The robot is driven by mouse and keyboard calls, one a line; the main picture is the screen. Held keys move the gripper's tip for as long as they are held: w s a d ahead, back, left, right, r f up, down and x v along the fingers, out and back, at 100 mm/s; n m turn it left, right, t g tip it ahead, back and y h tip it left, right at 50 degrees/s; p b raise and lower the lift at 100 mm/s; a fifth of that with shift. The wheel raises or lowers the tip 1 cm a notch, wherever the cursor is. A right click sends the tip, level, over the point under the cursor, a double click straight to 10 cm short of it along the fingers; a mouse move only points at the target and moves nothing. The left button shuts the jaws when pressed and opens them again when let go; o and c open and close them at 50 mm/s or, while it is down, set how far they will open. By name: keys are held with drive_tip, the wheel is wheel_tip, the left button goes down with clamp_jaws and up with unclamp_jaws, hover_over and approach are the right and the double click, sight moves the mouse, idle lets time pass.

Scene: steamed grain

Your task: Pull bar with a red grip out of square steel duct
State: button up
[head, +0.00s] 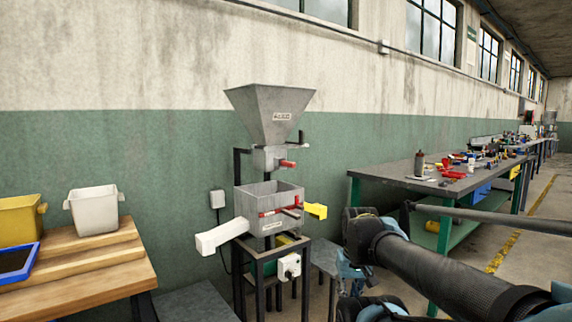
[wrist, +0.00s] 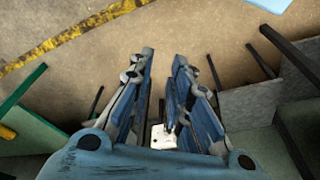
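A grey steel machine with a wide hopper (head: 270,100) stands against the wall in the head view. Under the hopper is a short square steel duct (head: 265,158). A red grip (head: 287,163) sticks out of its right front side; the bar behind it is hidden inside the duct. My gripper shows in the wrist view (wrist: 164,58), with its two blue fingers apart and nothing held between the tips. In the head view my arm is low at the right, apart from the machine and lower than the red grip.
Below the duct is an open steel box (head: 270,198) with red parts, a yellow handle (head: 316,211) and a white chute (head: 221,236). A wooden table (head: 80,265) with bins is at left. A cluttered workbench (head: 395,174) is at right. Floor (wrist: 215,35) shows beyond my fingers.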

drive_tip(key=o, duration=0.3)
drive_tip(key=w+a+r+y, duration=0.1)
drive_tip(key=w+r, duration=0.2)
drive_tip(key=w+a+r+n+t+y, duration=0.1)
drive_tip(key=w+a+r, duration=0.1)
drive_tip(key=w+r, duration=0.1)
drive_tip(key=w+a+r+n, duration=0.1)
drive_tip(key=w+a+r, duration=0.1)
drive_tip(key=w, duration=0.1)
drive_tip(key=shift+w+r+t+y, duration=0.3)
drive_tip(key=shift+r+t+y, duration=0.1)
drive_tip(key=n+t+y, duration=0.5)
drive_tip(key=t, duration=0.2)
approach(287, 162)
drive_tip(key=x, duration=0.8)
drive_tip(key=w+d+x, duration=0.1)
drive_tip(key=x, duration=0.2)
drive_tip(key=shift+w+a, duration=0.2)
drive_tip(key=shift+w, duration=0.05)
clamp_jaws()
